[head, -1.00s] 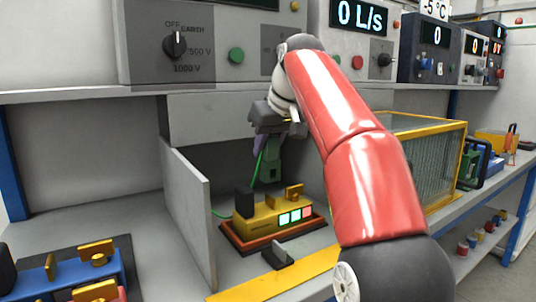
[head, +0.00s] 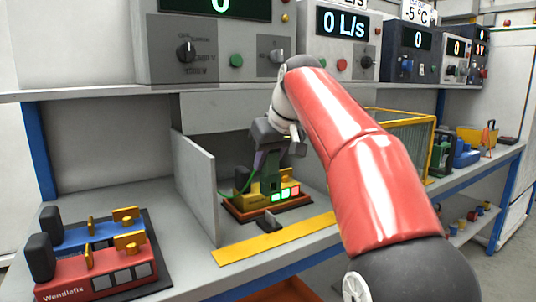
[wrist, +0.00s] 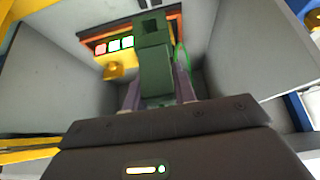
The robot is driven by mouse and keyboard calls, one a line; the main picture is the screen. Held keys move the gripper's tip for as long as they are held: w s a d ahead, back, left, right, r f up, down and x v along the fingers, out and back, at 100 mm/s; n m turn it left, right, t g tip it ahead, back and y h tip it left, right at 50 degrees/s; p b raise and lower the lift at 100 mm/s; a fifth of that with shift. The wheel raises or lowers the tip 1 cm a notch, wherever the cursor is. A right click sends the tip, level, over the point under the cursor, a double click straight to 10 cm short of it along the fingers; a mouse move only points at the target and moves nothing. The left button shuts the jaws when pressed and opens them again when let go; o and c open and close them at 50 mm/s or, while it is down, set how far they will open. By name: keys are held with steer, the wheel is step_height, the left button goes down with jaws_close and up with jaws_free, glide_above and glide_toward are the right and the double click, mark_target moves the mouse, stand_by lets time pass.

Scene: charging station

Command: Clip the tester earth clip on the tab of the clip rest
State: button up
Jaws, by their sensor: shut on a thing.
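My gripper (head: 268,152) is shut on a dark green clip (head: 271,177), taken to be the tester earth clip, inside the grey bay. In the wrist view the clip (wrist: 154,65) stands between my two purple fingers. A green cable (wrist: 181,54) runs beside it. The clip hangs in front of a yellow unit (head: 257,200) with green and red lights; I cannot tell whether they touch. A small dark grey block with a raised part (head: 273,222) sits by the yellow strip and may be the clip rest; its tab is not clear.
The yellow unit sits on an orange-rimmed base (head: 237,215). A grey side wall (head: 197,183) stands left of it. A yellow strip (head: 240,249) marks the bench front. Blue and red units (head: 100,275) stand at left. A yellow-framed mesh cage (head: 408,114) is at right, behind my arm.

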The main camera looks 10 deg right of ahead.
mark_target(272, 181)
steer(key=shift+r, duration=0.1)
steer(key=shift+f+b, duration=2.65)
steer(key=shift+f, duration=1.2)
steer(key=o, duration=1.1)
